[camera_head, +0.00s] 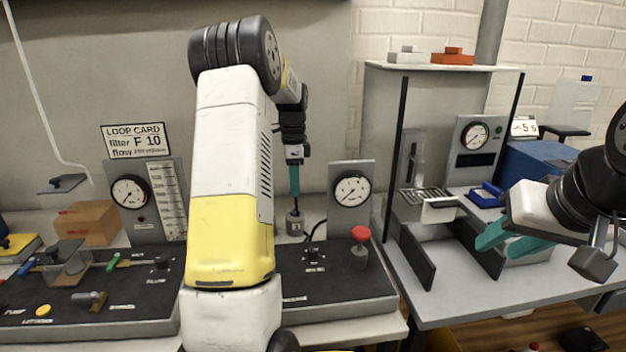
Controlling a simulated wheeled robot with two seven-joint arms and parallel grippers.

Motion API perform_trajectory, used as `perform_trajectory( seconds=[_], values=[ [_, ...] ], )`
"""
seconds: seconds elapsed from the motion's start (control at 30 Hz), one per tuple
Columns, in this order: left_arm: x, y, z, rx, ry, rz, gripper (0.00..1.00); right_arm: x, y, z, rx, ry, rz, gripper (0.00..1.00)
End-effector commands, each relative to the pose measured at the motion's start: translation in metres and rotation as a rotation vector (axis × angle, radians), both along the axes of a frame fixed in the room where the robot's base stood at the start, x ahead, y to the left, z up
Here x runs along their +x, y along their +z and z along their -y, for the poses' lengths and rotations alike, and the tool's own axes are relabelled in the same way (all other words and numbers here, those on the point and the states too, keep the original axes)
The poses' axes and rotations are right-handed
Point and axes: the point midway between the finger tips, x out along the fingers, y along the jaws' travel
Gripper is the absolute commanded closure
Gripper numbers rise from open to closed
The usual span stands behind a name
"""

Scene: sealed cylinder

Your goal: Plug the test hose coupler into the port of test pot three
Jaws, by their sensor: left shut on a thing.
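My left gripper (294,192) hangs fingers-down over the middle panel, its teal fingers shut on a small grey piece that looks like the test hose coupler (295,223). A thin black hose (316,230) shows just beside the coupler. The coupler appears at or just above the back of the dark panel; I cannot tell whether it touches anything. My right gripper (508,241) is at the right bench, its teal fingers apart with nothing seen between them. I cannot make out test pot three or its port; my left arm hides much of the middle.
A gauge panel (351,200) and a red knob (361,234) stand right of the coupler. A second gauge board (147,199) is at left. A dark rig with upright posts (396,150) and a blue box (545,165) occupy the right bench (450,306).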

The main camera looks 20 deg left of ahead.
Motion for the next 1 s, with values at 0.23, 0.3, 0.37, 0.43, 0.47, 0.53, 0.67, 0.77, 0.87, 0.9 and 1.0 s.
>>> perform_trajectory(
  seconds=[0.23, 0.3, 0.37, 0.43, 0.47, 0.53, 0.67, 0.77, 0.87, 0.9, 1.0],
  values=[
    [-0.001, -0.025, 0.000, 0.000, 0.001, -0.002, 1.00, 0.000, 0.000, 0.000, 0.000, 0.000, 0.000, 0.64],
    [-0.001, -0.030, 0.000, 0.000, 0.001, -0.002, 1.00, 0.000, 0.000, 0.000, 0.000, 0.000, 0.000, 0.64],
    [-0.001, -0.034, 0.000, 0.000, 0.001, -0.001, 1.00, 0.000, 0.000, 0.000, 0.000, 0.000, 0.000, 0.64],
    [-0.001, -0.038, 0.000, 0.000, 0.001, -0.002, 1.00, 0.000, 0.000, 0.000, 0.000, 0.000, 0.000, 0.64],
    [-0.001, -0.039, 0.000, 0.000, 0.001, -0.001, 1.00, 0.000, 0.000, 0.000, 0.000, 0.000, 0.000, 0.64],
    [0.000, -0.042, 0.000, 0.000, 0.001, -0.001, 1.00, 0.000, 0.000, 0.000, 0.000, 0.000, 0.000, 0.64],
    [0.000, -0.044, 0.000, 0.000, 0.001, 0.000, 1.00, 0.000, 0.000, 0.000, 0.000, 0.000, 0.000, 0.64],
    [0.000, -0.044, 0.000, 0.000, 0.001, 0.000, 1.00, 0.000, 0.000, 0.000, 0.000, 0.000, 0.000, 0.64],
    [0.000, -0.044, 0.000, 0.000, 0.001, 0.000, 1.00, 0.000, 0.000, 0.000, 0.000, 0.000, 0.000, 0.64],
    [0.000, -0.044, 0.000, 0.000, 0.001, 0.000, 1.00, 0.000, 0.000, 0.000, 0.000, 0.000, 0.000, 0.64],
    [0.000, -0.044, 0.000, 0.000, 0.001, 0.000, 1.00, 0.000, 0.000, 0.000, 0.000, 0.000, 0.000, 0.64]
  ],
)
